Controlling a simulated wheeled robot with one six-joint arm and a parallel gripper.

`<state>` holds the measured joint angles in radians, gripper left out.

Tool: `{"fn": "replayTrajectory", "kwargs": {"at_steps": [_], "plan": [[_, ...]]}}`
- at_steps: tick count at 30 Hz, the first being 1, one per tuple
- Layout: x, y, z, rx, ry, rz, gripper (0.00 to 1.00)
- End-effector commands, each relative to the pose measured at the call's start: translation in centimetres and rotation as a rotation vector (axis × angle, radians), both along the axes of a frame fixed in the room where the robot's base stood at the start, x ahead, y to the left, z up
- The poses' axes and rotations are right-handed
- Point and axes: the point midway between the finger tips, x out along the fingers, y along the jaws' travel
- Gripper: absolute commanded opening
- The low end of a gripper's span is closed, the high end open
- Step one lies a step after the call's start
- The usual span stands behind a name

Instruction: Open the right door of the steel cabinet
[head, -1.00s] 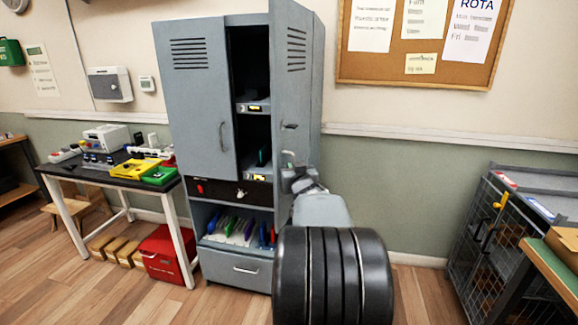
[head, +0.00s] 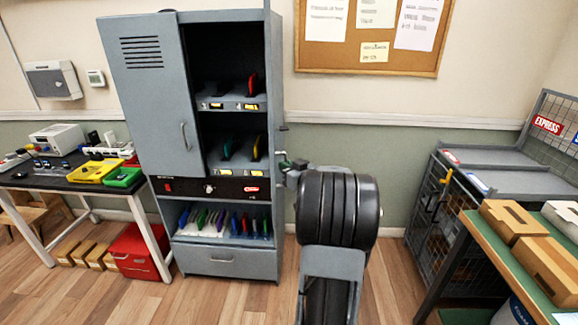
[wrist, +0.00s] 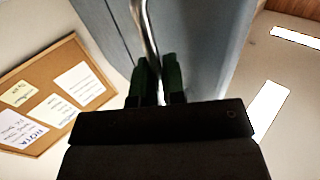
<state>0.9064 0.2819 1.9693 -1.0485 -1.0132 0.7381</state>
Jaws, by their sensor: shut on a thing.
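The grey steel cabinet (head: 222,257) stands against the wall in the head view. Its right door (head: 276,75) is swung wide open and shows almost edge-on at the cabinet's right side. The right half of the interior is exposed. The left door (head: 150,95) is shut. My gripper (head: 287,162) is beside the open door at the right. In the wrist view the green fingers of my gripper (wrist: 157,75) are closed around the metal bar handle (wrist: 150,30), with the door's grey panel (wrist: 210,50) behind it. The handle's lower part is hidden by the gripper.
Shelves inside hold trays (head: 232,103) with coloured phones. A dark table (head: 60,175) with bins stands left, a red box (head: 138,252) below it. A wire cage (head: 437,205) and green bench (head: 520,250) stand right. Floor between cabinet and cage is partly free.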

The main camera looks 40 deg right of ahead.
Motion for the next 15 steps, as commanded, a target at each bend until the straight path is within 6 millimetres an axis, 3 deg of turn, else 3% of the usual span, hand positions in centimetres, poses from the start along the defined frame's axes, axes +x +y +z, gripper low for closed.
{"fn": "replayTrajectory", "kwargs": {"at_steps": [8,9,15], "plan": [[0.05,-0.17,0.64,0.001,-0.015,-0.004,0.0],[0.03,-0.2,0.64,0.0,-0.014,-0.004,0.13],[-0.14,-0.35,0.42,-0.001,-0.009,-0.008,0.32]]}}
